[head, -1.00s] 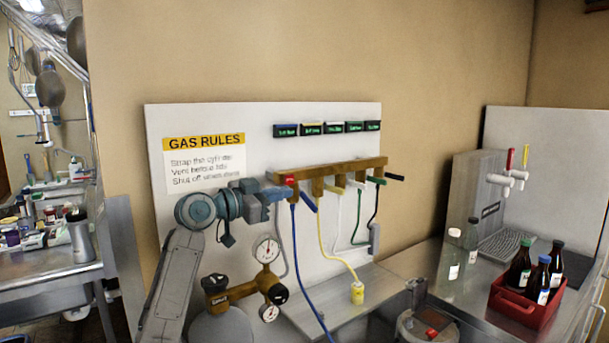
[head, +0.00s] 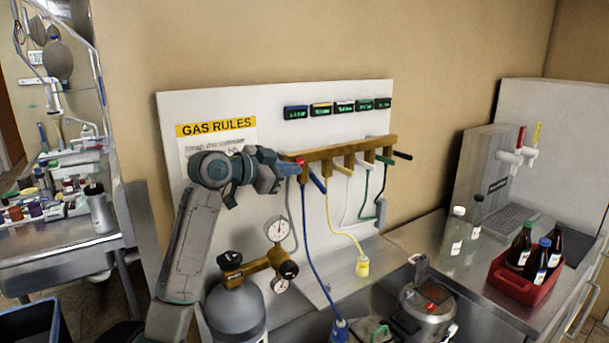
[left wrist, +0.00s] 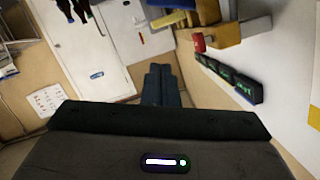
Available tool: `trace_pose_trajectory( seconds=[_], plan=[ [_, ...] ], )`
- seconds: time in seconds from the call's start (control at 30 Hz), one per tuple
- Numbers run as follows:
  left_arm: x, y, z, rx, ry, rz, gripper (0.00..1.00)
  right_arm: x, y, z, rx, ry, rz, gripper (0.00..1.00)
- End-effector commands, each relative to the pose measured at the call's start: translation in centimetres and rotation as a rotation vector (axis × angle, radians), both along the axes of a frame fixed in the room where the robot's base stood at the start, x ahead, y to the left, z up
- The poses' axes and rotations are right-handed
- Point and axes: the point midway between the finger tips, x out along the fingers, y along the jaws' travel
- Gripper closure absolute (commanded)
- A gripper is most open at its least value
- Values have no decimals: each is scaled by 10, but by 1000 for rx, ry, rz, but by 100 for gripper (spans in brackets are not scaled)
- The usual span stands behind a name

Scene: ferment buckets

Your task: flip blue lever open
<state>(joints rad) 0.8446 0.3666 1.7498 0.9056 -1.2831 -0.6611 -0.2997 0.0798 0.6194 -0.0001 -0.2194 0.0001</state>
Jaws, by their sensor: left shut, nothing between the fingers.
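The blue lever (head: 317,183) sticks out, slanting down and to the right, near the left end of the brass manifold (head: 330,152) on the white wall panel. A small red piece (head: 300,162) sits beside it; a red piece also shows in the left wrist view (left wrist: 199,42). My left gripper (head: 284,170) is shut and empty, just left of the red piece and the lever. I cannot tell whether it touches them. Its closed fingers show in the left wrist view (left wrist: 161,85). I cannot make out the blue lever there. My right gripper is not in view.
A blue hose (head: 306,235) hangs below the manifold. A white lever (head: 366,163) and other levers stand farther right. A grey cylinder (head: 236,312) with gauges is below my left arm. A red crate (head: 510,285) with bottles is on the right counter.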

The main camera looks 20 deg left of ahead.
Motion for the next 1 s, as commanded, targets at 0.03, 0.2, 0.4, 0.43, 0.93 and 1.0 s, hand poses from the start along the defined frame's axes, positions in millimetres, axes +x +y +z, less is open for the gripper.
trace_pose_trajectory(
  seconds=[0.03, 0.2, 0.4, 0.43, 0.93, 1.0],
  plan=[
    [5, -4, 1, -4, 3, -2, 100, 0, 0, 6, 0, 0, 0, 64],
    [32, -21, -3, -5, 4, -3, 100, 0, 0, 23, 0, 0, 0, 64],
    [68, -44, -12, -5, 5, -3, 100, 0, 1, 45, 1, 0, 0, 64],
    [73, -47, -14, -5, 5, -2, 100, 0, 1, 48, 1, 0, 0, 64],
    [87, -35, -58, 0, 1, 1, 100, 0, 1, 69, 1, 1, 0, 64],
    [87, -35, -58, -1, 1, 0, 100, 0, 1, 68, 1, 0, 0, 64]
  ],
)
